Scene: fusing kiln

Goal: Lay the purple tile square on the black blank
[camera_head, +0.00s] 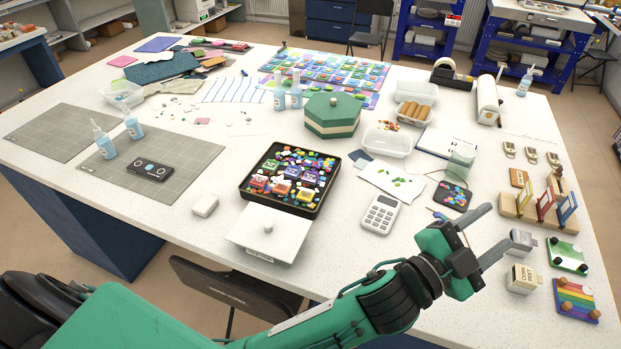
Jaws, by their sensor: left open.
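My left gripper (496,225) is open and empty, its two fingers pointing right above the right part of the table. A small dark slab (437,200) lies beyond it, to its upper left, with several small coloured pieces on top; it may be the black blank, but I cannot be sure. I cannot pick out the purple tile for certain; the pieces on the slab are too small to tell apart. My right gripper is not in view.

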